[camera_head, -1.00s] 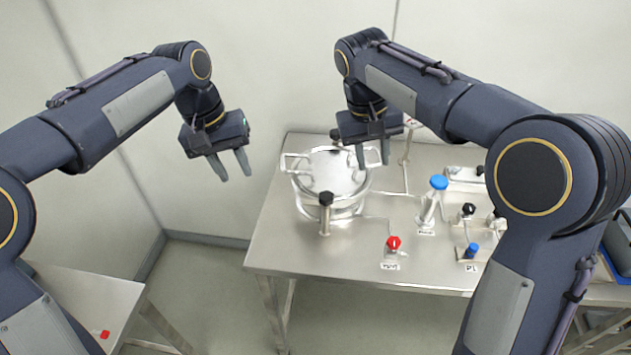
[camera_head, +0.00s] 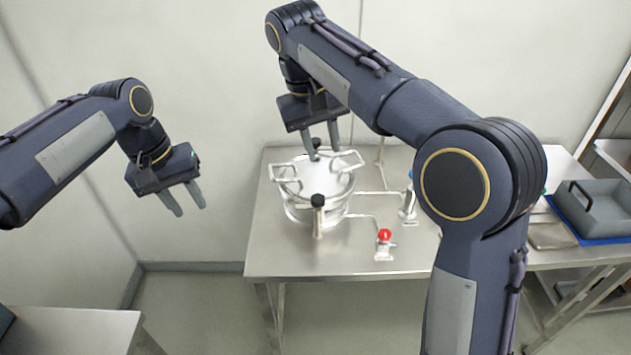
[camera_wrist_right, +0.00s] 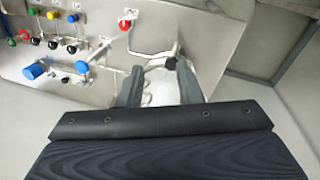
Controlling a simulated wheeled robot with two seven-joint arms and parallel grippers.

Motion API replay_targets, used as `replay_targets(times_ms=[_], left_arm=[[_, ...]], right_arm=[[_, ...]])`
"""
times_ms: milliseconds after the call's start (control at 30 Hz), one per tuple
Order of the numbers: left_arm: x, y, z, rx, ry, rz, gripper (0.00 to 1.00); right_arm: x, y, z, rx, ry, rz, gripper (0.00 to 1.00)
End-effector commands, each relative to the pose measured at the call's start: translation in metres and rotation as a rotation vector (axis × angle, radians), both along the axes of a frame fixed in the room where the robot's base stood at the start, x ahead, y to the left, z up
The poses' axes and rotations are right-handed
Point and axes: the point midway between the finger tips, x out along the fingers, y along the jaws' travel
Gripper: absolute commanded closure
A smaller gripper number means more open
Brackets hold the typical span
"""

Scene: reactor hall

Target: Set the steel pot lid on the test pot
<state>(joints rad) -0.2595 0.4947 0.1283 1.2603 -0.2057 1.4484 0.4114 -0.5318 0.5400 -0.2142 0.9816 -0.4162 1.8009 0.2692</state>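No separate lid is clear elsewhere. My right gripper (camera_head: 322,148) is open and empty at the pot's far side, fingers pointing down. In the right wrist view its fingers (camera_wrist_right: 159,85) are spread, with part of the pot (camera_wrist_right: 160,88) showing between them. My left gripper (camera_head: 188,204) is open and empty in the air, left of the table.
A red-knobbed valve (camera_head: 384,240) and a blue-capped fitting (camera_head: 408,205) stand right of the pot on the table (camera_head: 285,258). More valves show in the wrist view. A grey handled box (camera_head: 597,212) lies on a blue mat at right. My right forearm covers the table's right part.

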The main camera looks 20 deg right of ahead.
Motion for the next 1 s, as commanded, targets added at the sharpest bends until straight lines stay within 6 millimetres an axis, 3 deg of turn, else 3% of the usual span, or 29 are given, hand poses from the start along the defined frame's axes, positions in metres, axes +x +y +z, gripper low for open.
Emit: replay_targets(times_ms=[100, 333, 867, 1000], left_arm=[[0.0, 0.0, 0.0, 0.0, 0.0, 0.0, 0.68], [0.0, 0.0, 0.0, 0.0, 0.0, 0.0, 0.68], [0.0, 0.001, 0.0, 0.0, -0.001, 0.0, 0.68], [-0.013, 0.015, 0.003, -0.012, -0.023, 0.007, 0.68]], right_arm=[[0.001, 0.004, 0.024, 0.001, -0.003, 0.0, 0.68], [0.002, 0.006, 0.045, -0.001, 0.0, 0.0, 0.68], [0.001, 0.006, 0.048, 0.001, 0.0, 0.0, 0.68], [-0.007, -0.013, 0.041, 0.042, -0.008, 0.003, 0.68]])
